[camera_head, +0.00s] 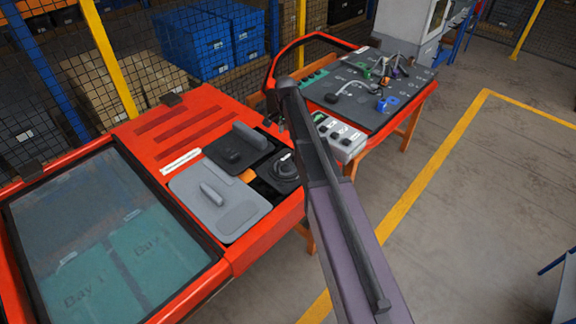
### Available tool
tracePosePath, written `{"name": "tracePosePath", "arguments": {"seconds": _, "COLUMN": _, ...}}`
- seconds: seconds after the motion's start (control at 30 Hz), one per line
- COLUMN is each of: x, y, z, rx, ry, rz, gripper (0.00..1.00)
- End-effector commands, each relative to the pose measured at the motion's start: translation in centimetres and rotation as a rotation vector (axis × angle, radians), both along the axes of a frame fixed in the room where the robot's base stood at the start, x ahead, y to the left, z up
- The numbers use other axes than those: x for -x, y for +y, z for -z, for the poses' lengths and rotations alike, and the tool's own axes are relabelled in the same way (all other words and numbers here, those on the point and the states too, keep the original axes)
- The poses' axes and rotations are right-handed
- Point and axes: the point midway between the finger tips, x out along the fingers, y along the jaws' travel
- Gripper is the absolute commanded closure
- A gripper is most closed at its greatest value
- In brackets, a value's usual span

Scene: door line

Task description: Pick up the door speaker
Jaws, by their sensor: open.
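A round black part with a raised knob (286,167), which looks like the door speaker, sits at the right end of the dark recess in the near red bench top. My arm crosses in front of its right side. My gripper (274,118) shows only in part as a small dark shape beyond the speaker, at the far end of my arm. It is open and apart from the speaker. Its fingertips are hard to make out.
A grey panel with a handle (220,205) and a dark panel with a handle (238,148) lie left of the speaker. A grey box with buttons (341,138) and a dark tool board (375,95) stand beyond. Open floor (480,220) lies to the right.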

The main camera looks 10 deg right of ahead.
Motion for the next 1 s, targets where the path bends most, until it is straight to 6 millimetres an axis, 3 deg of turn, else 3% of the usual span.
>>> {"name": "tracePosePath", "arguments": {"seconds": 0.53, "x": -0.5, "y": 0.1, "z": 0.1, "rx": 0.0, "ry": 0.0, "rz": 0.017, "gripper": 0.4}}
{"name": "tracePosePath", "arguments": {"seconds": 1.0, "x": -0.5, "y": 0.2, "z": 3.4, "rx": 0.0, "ry": 0.0, "rz": 0.016, "gripper": 0.4}}
